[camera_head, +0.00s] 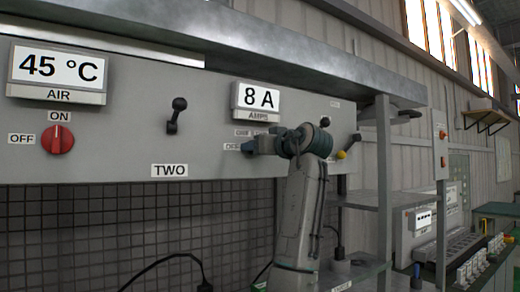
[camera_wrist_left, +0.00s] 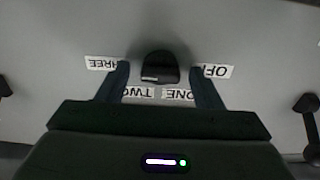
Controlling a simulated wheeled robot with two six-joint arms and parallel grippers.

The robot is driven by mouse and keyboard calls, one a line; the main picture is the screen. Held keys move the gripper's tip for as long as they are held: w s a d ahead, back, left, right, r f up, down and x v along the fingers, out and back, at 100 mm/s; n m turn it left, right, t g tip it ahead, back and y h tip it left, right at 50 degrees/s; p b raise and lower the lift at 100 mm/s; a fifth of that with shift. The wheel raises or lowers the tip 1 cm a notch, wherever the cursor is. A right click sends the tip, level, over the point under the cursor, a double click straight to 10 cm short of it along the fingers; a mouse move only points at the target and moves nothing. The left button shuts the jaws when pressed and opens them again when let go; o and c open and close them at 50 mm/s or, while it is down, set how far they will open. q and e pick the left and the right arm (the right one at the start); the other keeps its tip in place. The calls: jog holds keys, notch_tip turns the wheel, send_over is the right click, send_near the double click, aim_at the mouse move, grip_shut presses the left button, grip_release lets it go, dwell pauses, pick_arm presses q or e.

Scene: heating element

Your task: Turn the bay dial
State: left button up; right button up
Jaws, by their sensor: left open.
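The black dial (camera_wrist_left: 160,66) sits on the grey panel, ringed by labels OFF, ONE, TWO and THREE, which appear upside down in the left wrist view. A small pale mark shows on its edge near TWO; its exact setting is hard to tell. My left gripper (camera_head: 250,147) is at the panel below the 8 A display and hides most of the dial in the head view. In the left wrist view its open fingers stand on either side of the dial, with a visible gap on each side. My right gripper is not in view.
A red ON/OFF knob (camera_head: 58,140) and a black lever (camera_head: 176,115) are on the panel to the left. The 45 °C display (camera_head: 58,68) and the 8 A display (camera_head: 257,97) are above. A yellow-tipped lever (camera_head: 345,154) and a shelf post (camera_head: 384,190) are to the right.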

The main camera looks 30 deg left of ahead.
pick_arm(q)
jog(key=b+v, duration=0.3)
jog(key=v, duration=0.7)
jog(key=shift+s+d+b, duration=0.15)
jog(key=shift+d+b, duration=0.2)
jog(key=shift+b, duration=0.05)
jog(key=shift+f, duration=0.1)
